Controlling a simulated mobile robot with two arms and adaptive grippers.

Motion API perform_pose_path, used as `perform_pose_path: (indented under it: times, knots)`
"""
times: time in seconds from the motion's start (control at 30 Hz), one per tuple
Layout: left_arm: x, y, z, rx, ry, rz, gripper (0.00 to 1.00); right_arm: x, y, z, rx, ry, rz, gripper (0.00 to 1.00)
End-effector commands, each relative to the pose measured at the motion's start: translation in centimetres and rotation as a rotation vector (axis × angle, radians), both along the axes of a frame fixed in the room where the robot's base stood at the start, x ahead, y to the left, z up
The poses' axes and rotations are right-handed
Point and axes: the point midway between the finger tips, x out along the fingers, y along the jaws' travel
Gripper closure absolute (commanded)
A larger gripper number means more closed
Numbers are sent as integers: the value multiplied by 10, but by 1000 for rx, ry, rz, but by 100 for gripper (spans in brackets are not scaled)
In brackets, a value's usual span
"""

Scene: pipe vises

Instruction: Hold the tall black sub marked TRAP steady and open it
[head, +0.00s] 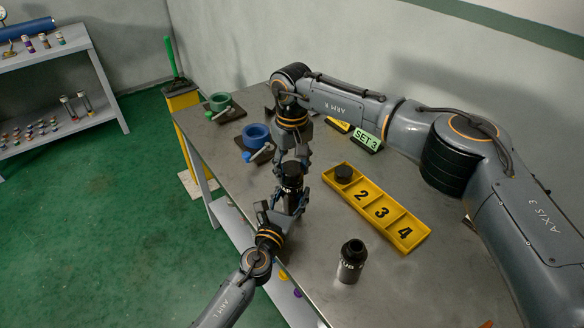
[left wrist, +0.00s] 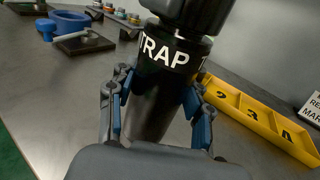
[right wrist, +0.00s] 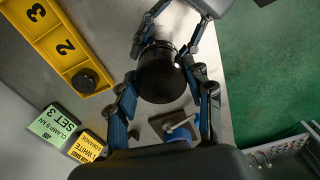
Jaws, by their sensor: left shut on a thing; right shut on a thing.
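My right gripper (head: 293,160) comes from above and is shut on the sub's black upper end (right wrist: 162,75). My fingers hide parts of the sub. I cannot tell whether the upper part has turned.
A yellow numbered tray (head: 414,241) lies right of the grippers, with a black cap (head: 343,173) in its first compartment. Blue (head: 256,137) and green (head: 219,102) vises stand at the far left. Table around the second sub is bare.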

Motion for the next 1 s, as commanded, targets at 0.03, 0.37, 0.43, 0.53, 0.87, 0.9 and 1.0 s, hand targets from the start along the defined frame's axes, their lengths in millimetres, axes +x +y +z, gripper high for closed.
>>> perform_pose_path:
  times: [0.03, 0.37, 0.43, 0.53, 0.87, 0.9, 1.0]
  knots:
    - [0, 0, 0, 0, 1, -1, 100, 1, -1, 0, -2, -3, 38, 87]
    - [0, 0, 0, 0, 1, -1, 100, 1, -1, 0, -1, -4, 88, 87]
    - [-1, 0, 0, 0, 1, -1, 100, 1, -1, 0, -2, -5, 87, 45]
    - [-1, 0, 0, 0, 1, -1, 100, 1, -1, 0, -2, -3, 87, 26]
    - [0, 0, 0, 0, 1, -1, 100, 1, 0, 1, -1, -2, 87, 26]
    - [0, 0, 0, 0, 1, -1, 100, 1, 0, 3, -1, -2, 88, 26]
    - [0, 0, 0, 0, 1, -1, 100, 1, 0, 11, -1, -3, 87, 26]
